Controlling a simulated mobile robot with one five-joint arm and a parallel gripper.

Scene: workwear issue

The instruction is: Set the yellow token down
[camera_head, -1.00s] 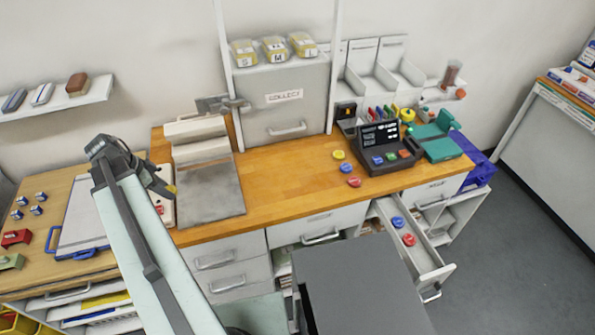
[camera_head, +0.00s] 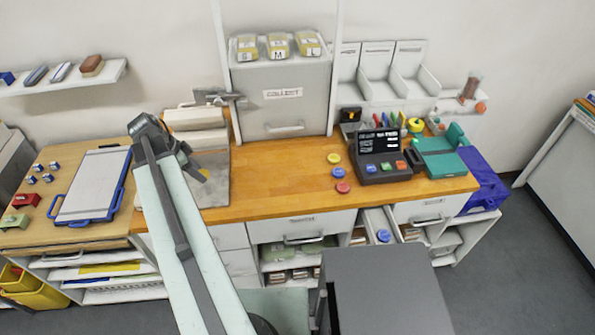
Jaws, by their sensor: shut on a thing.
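Another yellow token (camera_head: 334,158) lies on the counter left of the black till (camera_head: 380,150). A blue token (camera_head: 340,171) and a red token (camera_head: 343,187) lie in a row in front of it.
An open drawer (camera_head: 376,217) under the counter holds a blue token (camera_head: 383,236); my grey body part hides its front. A teal box (camera_head: 440,155) stands right of the till. Bare counter lies between mat and tokens.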

